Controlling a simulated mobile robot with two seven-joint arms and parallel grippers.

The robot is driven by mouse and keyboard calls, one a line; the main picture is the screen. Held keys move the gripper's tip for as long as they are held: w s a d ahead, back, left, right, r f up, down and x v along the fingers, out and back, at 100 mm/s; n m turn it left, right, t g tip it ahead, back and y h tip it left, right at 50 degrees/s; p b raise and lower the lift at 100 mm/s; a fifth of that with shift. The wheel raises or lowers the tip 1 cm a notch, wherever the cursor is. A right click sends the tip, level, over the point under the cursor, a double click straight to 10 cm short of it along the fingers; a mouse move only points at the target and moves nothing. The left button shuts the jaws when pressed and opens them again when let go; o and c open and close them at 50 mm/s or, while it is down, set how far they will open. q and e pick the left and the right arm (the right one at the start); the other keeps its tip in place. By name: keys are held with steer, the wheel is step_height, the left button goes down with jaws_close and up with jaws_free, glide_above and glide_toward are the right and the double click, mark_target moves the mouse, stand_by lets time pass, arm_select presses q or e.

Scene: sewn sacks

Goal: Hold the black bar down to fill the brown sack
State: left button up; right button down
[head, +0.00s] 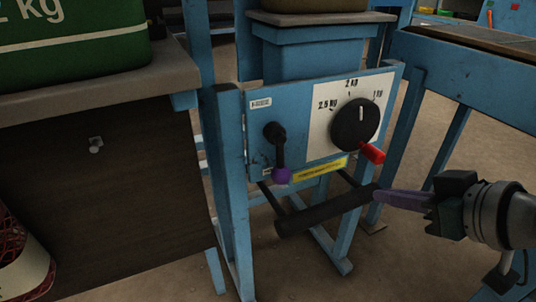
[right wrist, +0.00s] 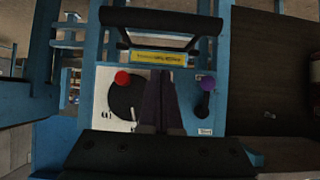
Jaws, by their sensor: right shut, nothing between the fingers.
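The black bar (head: 318,213) is a thick dark handle on two arms, sticking out low in front of the blue machine. It also shows across the top of the right wrist view (right wrist: 160,22). My right gripper (head: 378,195) is shut and empty, its purplish fingers pointing left at the bar's right end. In the right wrist view its closed fingers (right wrist: 160,74) lie across the panel, just short of the bar; I cannot tell whether they touch it. Only the brown base of what may be the brown sack (head: 318,4) shows at the top edge. My left gripper is out of view.
The blue panel (head: 301,128) carries a black dial (head: 354,125) with a red knob and weight marks, plus a small lever with a purple knob (head: 282,176). A green sack (head: 75,45) stands on the left counter. A blue-framed table stands at right.

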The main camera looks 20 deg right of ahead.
steer(key=shift+f, duration=0.1)
stand_by(0.3)
steer(key=b, duration=0.7)
glide_above(343, 202)
steer(key=s+a, duration=0.2)
steer(key=s, duration=0.1)
step_height(343, 202, down, 6)
steer(key=f, duration=0.1)
steer(key=w+f+b, duration=0.1)
steer(key=shift+d+f, duration=0.1)
steer(key=shift+f, duration=0.2)
steer(key=shift+f+b, duration=0.5)
steer(key=shift+b, duration=0.05)
